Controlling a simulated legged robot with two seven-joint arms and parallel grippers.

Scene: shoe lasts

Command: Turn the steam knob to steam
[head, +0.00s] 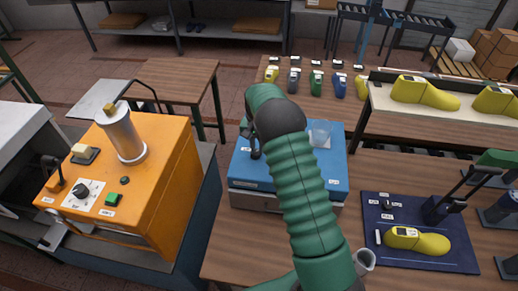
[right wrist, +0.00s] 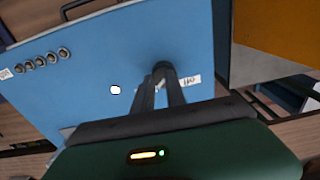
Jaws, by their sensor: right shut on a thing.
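My right gripper (head: 254,148) reaches down over the left part of a blue-topped box (head: 335,185); the arm hides part of it. In the right wrist view the two dark fingers (right wrist: 163,76) are closed together on a small dark knob (right wrist: 162,67) on the blue top. A white label sits beside it, upside down and too small to read. Another black knob (head: 82,191) sits on a white dial plate on the front of an orange machine (head: 165,195) at the left. My left gripper is out of view.
The orange machine carries a metal cylinder (head: 122,135) and a green button (head: 112,199). A navy mat (head: 455,262) with a yellow shoe last (head: 418,241) lies at the right. Several coloured lasts stand on the table behind the blue box. A small table (head: 175,80) stands behind the machine.

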